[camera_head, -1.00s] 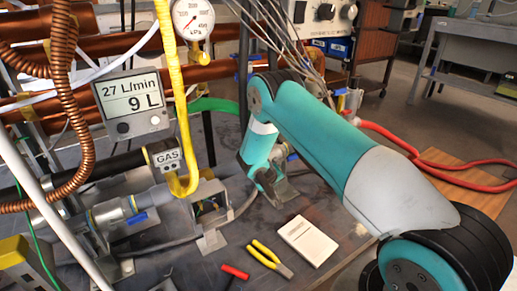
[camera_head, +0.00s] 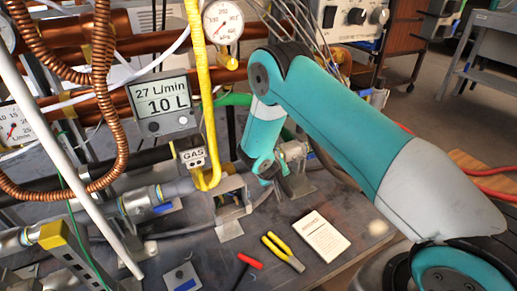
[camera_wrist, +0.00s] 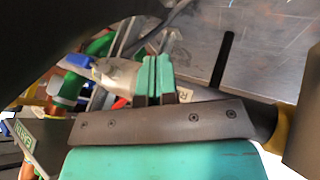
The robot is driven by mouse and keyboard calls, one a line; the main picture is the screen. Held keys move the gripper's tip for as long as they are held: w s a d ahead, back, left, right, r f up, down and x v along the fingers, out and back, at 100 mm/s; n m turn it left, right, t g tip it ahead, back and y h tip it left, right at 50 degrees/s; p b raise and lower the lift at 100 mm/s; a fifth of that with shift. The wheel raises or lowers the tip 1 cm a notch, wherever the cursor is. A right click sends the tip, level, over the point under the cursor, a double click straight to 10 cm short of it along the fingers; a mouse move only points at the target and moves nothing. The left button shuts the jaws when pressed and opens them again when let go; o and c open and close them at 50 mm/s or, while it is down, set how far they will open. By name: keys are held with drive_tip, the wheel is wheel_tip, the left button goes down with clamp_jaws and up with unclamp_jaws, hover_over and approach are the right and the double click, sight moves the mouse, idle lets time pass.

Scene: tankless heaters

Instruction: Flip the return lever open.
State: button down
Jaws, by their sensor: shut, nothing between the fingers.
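My gripper (camera_wrist: 155,78) shows teal fingers pressed together, with nothing between them. In the wrist view they overlap a grey metal pipe fitting (camera_wrist: 115,72). A blue handle (camera_wrist: 75,62) is left of the fingertips, apart from them in the picture. A partly hidden label (camera_wrist: 185,95) beginning with "R" shows just right of the fingers. In the head view my wrist hangs over the pipe line, and the fingertips are hard to make out. A blue lever (camera_head: 163,208) lies on the pipe to the left. I cannot tell which blue handle is the return lever, or whether I touch one.
A yellow gas pipe (camera_head: 197,90) with a GAS tag and a flow display (camera_head: 160,103) stand left of my arm. A white booklet (camera_head: 322,236), yellow pliers (camera_head: 283,251) and a red-handled tool (camera_head: 249,261) lie on the bench front. The bench right of the booklet is mostly clear.

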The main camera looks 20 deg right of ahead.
drive_tip(key=s+a+r+y, duration=0.2)
drive_tip(key=a+r, duration=0.3)
drive_tip(key=r, duration=0.3)
drive_tip(key=s+a+r+g+y, duration=0.1)
drive_tip(key=s+a+r+y, duration=0.1)
drive_tip(key=r, duration=0.6)
drive_tip(key=shift+s+a+r+n, duration=0.25)
drive_tip(key=shift+s+a+n, duration=0.15)
drive_tip(key=shift+s+a, duration=0.7)
drive_tip(key=shift+w+a, duration=0.2)
drive_tip(key=shift+w, duration=0.05)
